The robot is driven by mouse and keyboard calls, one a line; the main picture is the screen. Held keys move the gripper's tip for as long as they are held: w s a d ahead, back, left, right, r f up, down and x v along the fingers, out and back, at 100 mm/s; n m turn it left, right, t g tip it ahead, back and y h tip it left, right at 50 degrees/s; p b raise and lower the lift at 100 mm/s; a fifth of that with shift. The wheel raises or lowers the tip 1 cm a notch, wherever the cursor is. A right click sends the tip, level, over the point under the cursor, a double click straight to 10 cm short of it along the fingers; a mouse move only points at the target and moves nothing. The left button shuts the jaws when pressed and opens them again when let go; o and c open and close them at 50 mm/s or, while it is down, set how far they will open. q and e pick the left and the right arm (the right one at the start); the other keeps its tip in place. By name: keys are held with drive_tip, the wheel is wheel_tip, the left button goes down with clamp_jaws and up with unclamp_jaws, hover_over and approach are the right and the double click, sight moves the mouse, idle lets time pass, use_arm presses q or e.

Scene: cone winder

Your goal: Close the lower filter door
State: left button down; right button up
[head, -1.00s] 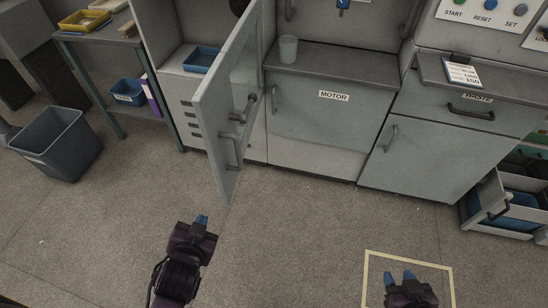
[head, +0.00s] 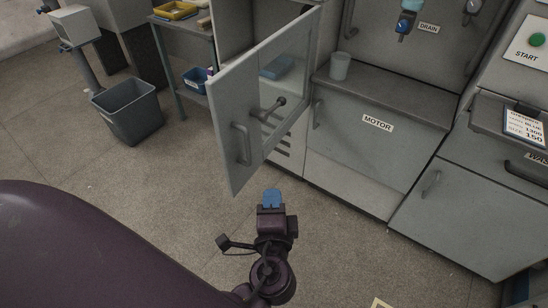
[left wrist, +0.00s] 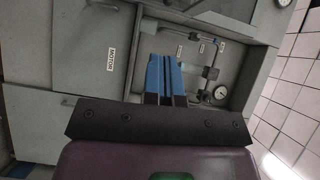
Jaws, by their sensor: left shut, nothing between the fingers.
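A grey door (head: 225,105) with a window stands wide open from the machine in the head view, jutting toward me. No label on it can be read. It carries a bar handle (head: 240,143), with another dark handle or latch (head: 268,108) nearer the window. My left gripper (head: 272,198) is shut and empty. It appears just below and right of the door's lower corner, apart from the handle in the picture. Its blue fingers also show together in the left wrist view (left wrist: 165,78). My right gripper is not in view.
The motor panel (head: 370,155) and a counter with a cup (head: 340,66) lie right of the door. A blue tray (head: 277,67) shows behind the door. A grey bin (head: 130,110) and a side table (head: 177,40) stand left. The floor before the door is open.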

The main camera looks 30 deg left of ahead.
use_arm(q)
drive_tip(key=w+a+p, duration=0.1)
drive_tip(key=w+a, duration=0.7)
drive_tip(key=a, duration=0.2)
drive_tip(key=shift+w+a+r+y, duration=0.15)
drive_tip(key=shift+w+a+y, duration=0.1)
drive_tip(key=shift+w+y, duration=0.1)
idle(0.3)
